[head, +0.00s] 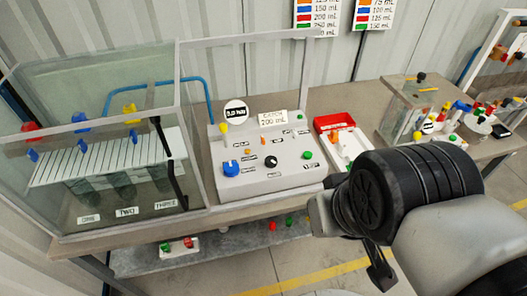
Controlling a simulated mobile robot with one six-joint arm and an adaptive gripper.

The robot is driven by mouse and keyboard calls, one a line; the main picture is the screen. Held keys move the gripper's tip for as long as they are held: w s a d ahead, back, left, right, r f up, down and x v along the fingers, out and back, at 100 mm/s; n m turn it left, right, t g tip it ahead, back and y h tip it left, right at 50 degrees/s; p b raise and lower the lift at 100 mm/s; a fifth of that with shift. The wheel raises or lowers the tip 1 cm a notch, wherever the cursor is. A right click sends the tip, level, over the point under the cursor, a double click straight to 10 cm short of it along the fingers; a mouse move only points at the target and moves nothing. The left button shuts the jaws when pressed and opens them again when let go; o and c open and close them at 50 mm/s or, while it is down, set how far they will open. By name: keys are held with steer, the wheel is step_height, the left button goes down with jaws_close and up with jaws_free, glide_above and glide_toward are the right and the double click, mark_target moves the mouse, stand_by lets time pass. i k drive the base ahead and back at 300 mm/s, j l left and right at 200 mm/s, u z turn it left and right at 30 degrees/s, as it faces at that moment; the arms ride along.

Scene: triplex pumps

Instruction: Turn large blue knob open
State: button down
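The large blue knob (231,168) sits at the lower left of the sloped front of a light grey control box (268,184) on the bench. Nothing touches it and it is in clear view. Its exact turn position is too small to read. A black knob (270,161) and a green button (308,154) are to its right on the same panel. My gripper (381,274) shows only in part, below my black wrist at the lower right. It is well to the right of the knob and apart from it. Its fingers are mostly hidden, so its opening is unclear.
A clear tank (90,110) with a pale frame stands left of the box. A red and white tray (337,124) lies to its right, near my arm. A pale post and bar rise behind the box. Colored parts lie on a lower shelf (140,262).

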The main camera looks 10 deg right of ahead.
mark_target(232, 169)
steer(key=i+l+u, duration=0.1)
steer(key=i+u, duration=0.25)
steer(key=i+l+u, duration=0.15)
steer(key=u, duration=0.25)
